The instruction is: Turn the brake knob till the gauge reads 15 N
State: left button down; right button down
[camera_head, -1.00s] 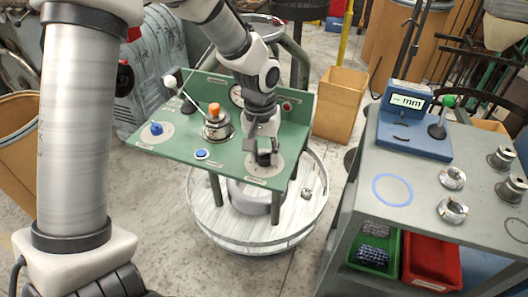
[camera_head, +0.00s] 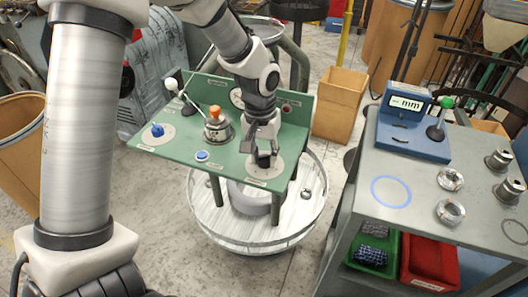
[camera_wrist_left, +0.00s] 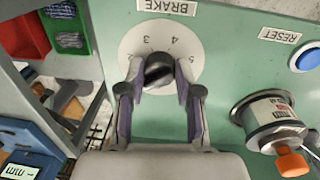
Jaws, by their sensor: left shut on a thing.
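The dark brake knob (camera_wrist_left: 158,70) sits at the centre of a white dial plate (camera_wrist_left: 135,45) marked BRAKE, with the numbers 3, 4 and 5 showing. My left gripper (camera_wrist_left: 160,82) is shut on the knob, one finger on each side. In the head view my left gripper (camera_head: 261,156) comes down over the right part of the green bench (camera_head: 230,172) and hides most of the knob. The round gauge (camera_head: 236,97) on the upright back panel is partly covered by my arm; its reading is too small to tell.
An orange-topped metal spindle (camera_head: 216,125), a blue RESET button (camera_head: 202,156), a blue knob (camera_head: 157,130) and a white-balled lever (camera_head: 171,84) share the bench. A grey cart (camera_head: 400,225) with a blue mm display unit (camera_head: 410,125) stands to the right.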

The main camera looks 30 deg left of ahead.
pick_arm(q)
jog(key=m+p, duration=0.1)
jog(key=p, duration=0.1)
jog(key=m+p, duration=0.4)
jog(key=p, duration=0.1)
jog(key=shift+r, duration=0.25)
jog(key=m+p, duration=0.2)
jog(key=m, duration=0.1)
jog(key=shift+f, duration=0.1)
jog(key=shift+f+m+p, duration=0.1)
jog(key=shift+m+p, duration=0.4)
jog(key=shift+p, duration=0.1)
jog(key=shift+f+g, duration=0.1)
jog(key=shift+g, duration=0.2)
jog(key=c, duration=0.8)
grip_release()
jog(key=shift+w, duration=0.1)
jog(key=r, duration=1.2)
jog(key=shift+w+a, duration=0.2)
jog(key=shift+a, duration=0.1)
